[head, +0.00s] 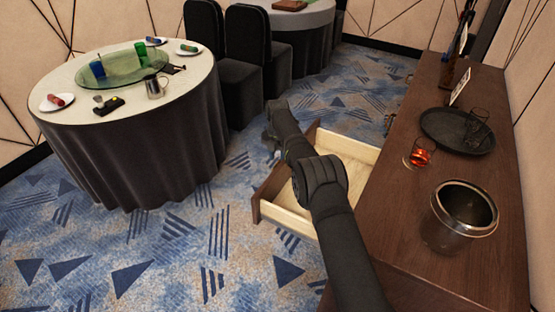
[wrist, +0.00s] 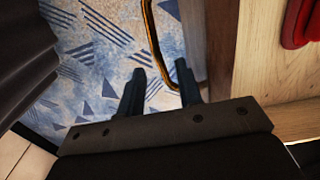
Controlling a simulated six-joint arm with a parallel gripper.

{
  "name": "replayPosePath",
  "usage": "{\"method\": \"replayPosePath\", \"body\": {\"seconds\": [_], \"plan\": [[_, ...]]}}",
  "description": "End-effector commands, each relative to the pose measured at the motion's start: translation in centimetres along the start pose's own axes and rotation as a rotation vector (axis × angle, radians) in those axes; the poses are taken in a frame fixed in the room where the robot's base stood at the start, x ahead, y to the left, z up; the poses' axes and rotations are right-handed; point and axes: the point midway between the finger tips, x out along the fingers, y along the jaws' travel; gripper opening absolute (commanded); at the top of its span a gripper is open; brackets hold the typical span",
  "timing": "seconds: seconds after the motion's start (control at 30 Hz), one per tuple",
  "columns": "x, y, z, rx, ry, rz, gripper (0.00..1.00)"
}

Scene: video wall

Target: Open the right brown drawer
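A brown drawer (head: 290,215) with a pale wooden inside stands pulled out from the left side of the brown cabinet (head: 405,215). My arm crosses above it, and my gripper (head: 272,150) is at the outer side of its front. In the wrist view, my gripper (wrist: 160,88) has its two fingers apart. A thin brass handle (wrist: 152,35) runs between and beyond the fingers, with gaps visible beside it; I cannot tell whether it touches one. The drawer front's edge (wrist: 222,50) is right of the fingers. Part of the drawer's inside is hidden by my arm.
A red object (wrist: 298,22) shows in the drawer's inside. On the cabinet top are a dark bucket (head: 460,215), a glass with something red (head: 421,153) and a black tray (head: 440,144). A round table (head: 75,110) and black chairs (head: 240,75) stand left; patterned carpet (head: 170,235) is clear.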

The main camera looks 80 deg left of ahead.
Motion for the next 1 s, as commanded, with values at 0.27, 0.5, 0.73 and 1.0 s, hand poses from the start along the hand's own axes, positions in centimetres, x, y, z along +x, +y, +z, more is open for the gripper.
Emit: {"method": "replayPosePath", "body": {"seconds": [0.27, 0.5, 0.73, 1.0], "plan": [[-6.6, 0.0, 0.1, 0.0, -0.003, 0.003, 0.32], [-12.1, 0.0, 0.1, 0.001, -0.002, 0.002, 0.32], [-15.2, 0.0, 0.0, 0.001, -0.003, 0.002, 0.32], [-15.9, -0.1, 0.0, 0.001, -0.002, 0.001, 0.32]]}}
